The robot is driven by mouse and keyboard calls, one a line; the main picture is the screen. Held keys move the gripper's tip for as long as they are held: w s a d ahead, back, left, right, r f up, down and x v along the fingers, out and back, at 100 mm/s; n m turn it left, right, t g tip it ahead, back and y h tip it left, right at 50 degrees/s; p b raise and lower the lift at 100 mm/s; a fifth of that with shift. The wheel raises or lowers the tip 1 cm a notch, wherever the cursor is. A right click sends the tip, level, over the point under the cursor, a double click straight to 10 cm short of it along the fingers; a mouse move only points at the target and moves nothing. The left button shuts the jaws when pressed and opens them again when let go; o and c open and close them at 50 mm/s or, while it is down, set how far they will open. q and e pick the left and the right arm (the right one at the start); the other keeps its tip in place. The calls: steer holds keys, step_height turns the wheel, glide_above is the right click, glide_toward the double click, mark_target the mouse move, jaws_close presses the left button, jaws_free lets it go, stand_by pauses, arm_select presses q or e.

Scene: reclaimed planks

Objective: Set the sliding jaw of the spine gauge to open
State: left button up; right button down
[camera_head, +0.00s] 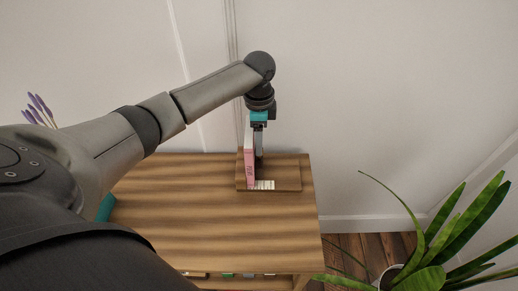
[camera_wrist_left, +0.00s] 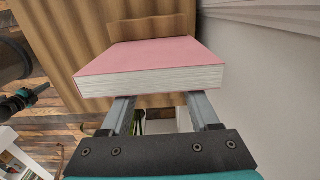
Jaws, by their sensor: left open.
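The spine gauge is a wooden board (camera_head: 285,176) with a pale striped scale (camera_head: 264,185), on the far right part of the table. A pink book (camera_head: 249,163) stands upright on it. A dark upright piece (camera_head: 259,165) is beside the book; I cannot tell whether it is the sliding jaw. My left gripper (camera_head: 259,146) is above the board, close to the book's right side. In the left wrist view its fingers (camera_wrist_left: 161,103) are apart and empty, with the pink book (camera_wrist_left: 150,62) just beyond the tips. The book hides much of the board (camera_wrist_left: 150,26).
The wooden table (camera_head: 215,225) is mostly bare in front of the board. A wall (camera_head: 380,90) rises behind it. A potted plant (camera_head: 435,245) stands at the lower right. A black and teal part of my right arm seems to show at the wrist view's left edge.

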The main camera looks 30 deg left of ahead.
mark_target(259, 160)
arm_select(q)
steer(key=shift+f+b, duration=0.3)
steer(key=shift+f, duration=1.55)
jaws_close()
